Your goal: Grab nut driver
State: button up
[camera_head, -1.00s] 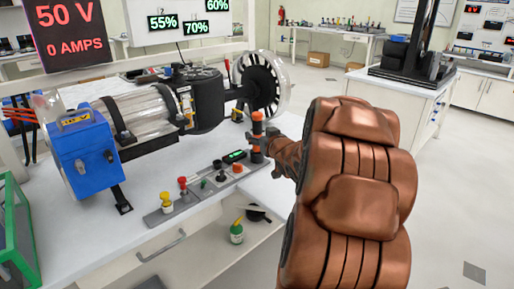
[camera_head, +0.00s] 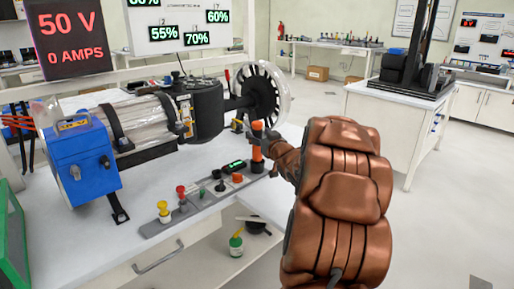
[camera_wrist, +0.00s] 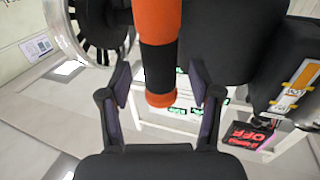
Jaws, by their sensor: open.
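The nut driver (camera_head: 257,152) has an orange handle with a black band. In the head view it stands upright at the back end of the tool strip on the workbench, near the spoked wheel. In the wrist view the handle (camera_wrist: 159,55) comes down from the top edge, its orange end between or just beyond the fingers. My gripper (camera_wrist: 160,88) is open, with one finger on each side of the handle and visible gaps to both. In the head view my copper arm reaches to the driver and partly hides my gripper.
The chassis rig with its spoked wheel (camera_head: 262,94) and black motor (camera_head: 203,108) stands close behind the driver. A blue box (camera_head: 82,158) is at left. Several coloured knobs and tools line the grey strip (camera_head: 160,226). Open floor lies to the right.

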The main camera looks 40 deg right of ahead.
jog(key=shift+x, duration=0.95)
grip_shut()
